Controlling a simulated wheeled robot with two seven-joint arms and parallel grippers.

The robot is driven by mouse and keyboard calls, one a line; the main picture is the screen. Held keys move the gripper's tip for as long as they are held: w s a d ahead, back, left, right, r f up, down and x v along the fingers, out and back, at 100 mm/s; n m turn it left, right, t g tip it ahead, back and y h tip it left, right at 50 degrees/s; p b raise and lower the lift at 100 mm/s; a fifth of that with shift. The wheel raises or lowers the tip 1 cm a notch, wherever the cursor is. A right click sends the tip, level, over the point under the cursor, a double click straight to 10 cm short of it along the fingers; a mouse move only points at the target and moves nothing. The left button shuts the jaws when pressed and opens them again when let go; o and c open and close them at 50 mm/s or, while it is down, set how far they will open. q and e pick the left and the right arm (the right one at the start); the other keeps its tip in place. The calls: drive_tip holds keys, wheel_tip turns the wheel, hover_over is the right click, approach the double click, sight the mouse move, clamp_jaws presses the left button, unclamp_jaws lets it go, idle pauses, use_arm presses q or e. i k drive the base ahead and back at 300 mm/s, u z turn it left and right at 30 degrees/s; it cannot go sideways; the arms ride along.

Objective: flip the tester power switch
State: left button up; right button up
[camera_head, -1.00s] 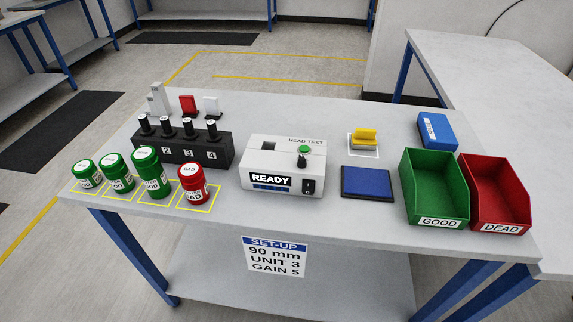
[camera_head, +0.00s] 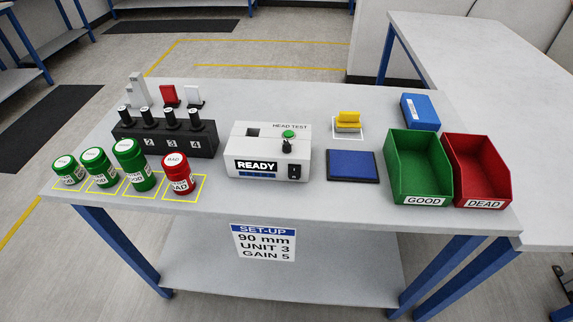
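The tester (camera_head: 267,150) is a white box marked HEAD TEST in the middle of the table. Its front display (camera_head: 256,166) reads READY. A small black power switch (camera_head: 294,172) sits at the right end of its front face; I cannot tell its position for certain. A green button (camera_head: 289,134) and a black knob (camera_head: 287,147) are on its top. Neither of my grippers is in view, and nothing covers the switch.
Left of the tester are a black numbered rack (camera_head: 165,138), several green jars (camera_head: 132,163) and a red jar (camera_head: 178,175). To the right are a blue pad (camera_head: 352,166), a yellow piece (camera_head: 348,119), a blue box (camera_head: 420,111), a green GOOD bin (camera_head: 418,170) and a red DEAD bin (camera_head: 477,172).

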sight(294, 170)
drive_tip(key=z, duration=1.95)
drive_tip(key=k, duration=0.95)
drive_tip(key=u, duration=1.5)
drive_tip(key=i, duration=0.5)
drive_tip(key=u, duration=0.05)
